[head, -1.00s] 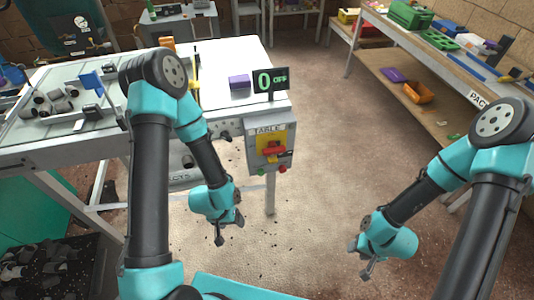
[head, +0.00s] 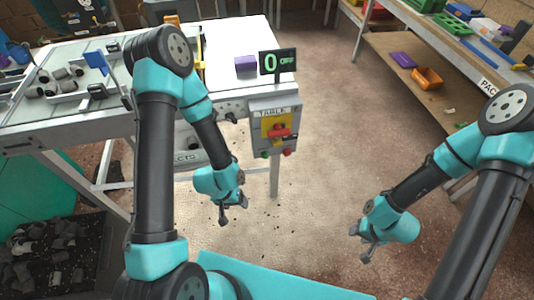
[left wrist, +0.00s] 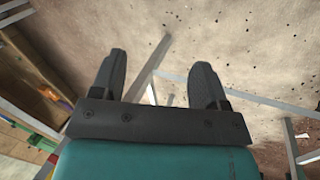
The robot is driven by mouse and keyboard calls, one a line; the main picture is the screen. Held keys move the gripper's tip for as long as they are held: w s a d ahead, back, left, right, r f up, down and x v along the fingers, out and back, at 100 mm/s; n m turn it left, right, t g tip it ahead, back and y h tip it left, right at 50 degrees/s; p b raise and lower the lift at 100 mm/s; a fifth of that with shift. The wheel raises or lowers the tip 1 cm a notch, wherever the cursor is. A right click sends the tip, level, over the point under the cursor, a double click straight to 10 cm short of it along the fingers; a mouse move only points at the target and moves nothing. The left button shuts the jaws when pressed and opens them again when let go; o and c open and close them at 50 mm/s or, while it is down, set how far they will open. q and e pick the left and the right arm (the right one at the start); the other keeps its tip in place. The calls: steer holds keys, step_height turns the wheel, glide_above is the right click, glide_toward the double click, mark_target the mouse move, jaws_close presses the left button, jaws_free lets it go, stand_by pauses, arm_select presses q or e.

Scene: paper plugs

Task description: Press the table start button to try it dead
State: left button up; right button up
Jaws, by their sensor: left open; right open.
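The table's control box (head: 276,112), labelled TABLE, hangs at the right front corner of the white table (head: 240,35). It carries a red switch on a yellow plate (head: 279,131). A small green button (head: 265,154) sits low on its left and a red button (head: 288,153) low on its right. My left gripper (head: 232,214) is open and empty, below and left of the box, pointing down; its two fingers stand apart over the floor in the left wrist view (left wrist: 158,72). My right gripper (head: 367,251) is open and empty over the floor at right, well away from the box.
A display (head: 277,62) above the box reads 0 OFF. A purple block (head: 245,63) and several grey plugs (head: 58,80) are on the table. A wooden bench (head: 445,85) stands at right with an orange bin (head: 427,77). The floor between is clear.

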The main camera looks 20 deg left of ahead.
stand_by(0.5)
arm_select(q)
jaws_close()
stand_by(0.4)
stand_by(1.1)
